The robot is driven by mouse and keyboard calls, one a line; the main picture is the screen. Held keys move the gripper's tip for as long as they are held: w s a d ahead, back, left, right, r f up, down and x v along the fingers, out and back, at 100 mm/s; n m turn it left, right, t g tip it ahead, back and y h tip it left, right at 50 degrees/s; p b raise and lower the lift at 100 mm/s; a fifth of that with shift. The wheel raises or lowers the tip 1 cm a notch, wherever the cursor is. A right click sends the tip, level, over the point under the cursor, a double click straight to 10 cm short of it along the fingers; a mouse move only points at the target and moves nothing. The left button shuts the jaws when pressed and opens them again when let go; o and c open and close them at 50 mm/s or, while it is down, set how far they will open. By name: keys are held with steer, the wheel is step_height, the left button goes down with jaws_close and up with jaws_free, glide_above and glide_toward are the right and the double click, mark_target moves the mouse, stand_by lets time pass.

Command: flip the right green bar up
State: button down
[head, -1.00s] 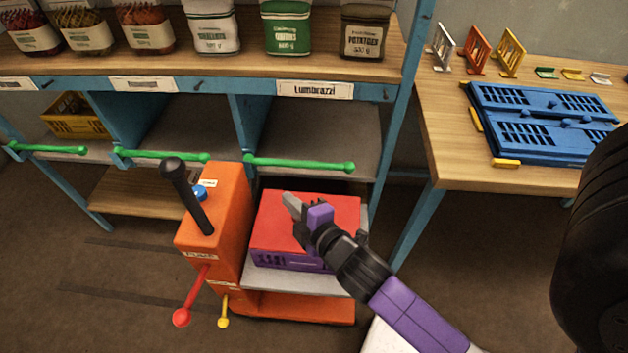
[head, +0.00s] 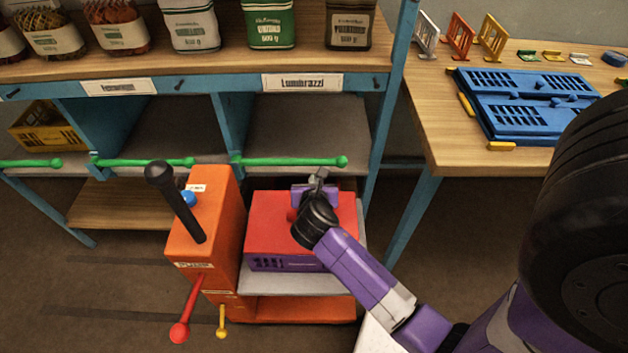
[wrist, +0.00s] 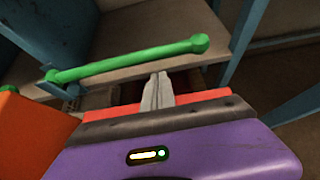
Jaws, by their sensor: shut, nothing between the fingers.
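The right green bar (head: 290,161) runs level along the front edge of the right compartment under the Lumbrazzi label. It also shows in the wrist view (wrist: 125,60), slanting up to a round knob at its right end. My gripper (head: 319,172) is shut and empty, just below and in front of the bar's right part. In the wrist view the closed fingertips (wrist: 160,78) point toward the shelf edge, below the bar. They look apart from the bar, though the exact gap is hard to tell.
A red-topped purple crate (head: 262,230) sits on the orange lift (head: 207,230) below my gripper. The lift has a black lever. Other green bars (head: 143,160) front the compartments to the left. A blue shelf post (head: 385,115) stands to the right, beside a wooden table (head: 460,155).

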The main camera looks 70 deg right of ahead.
mark_target(289, 162)
steer(key=b+x, duration=0.1)
steer(key=x, duration=0.6)
steer(key=shift+w+d+r, duration=0.1)
steer(key=shift+w, duration=0.05)
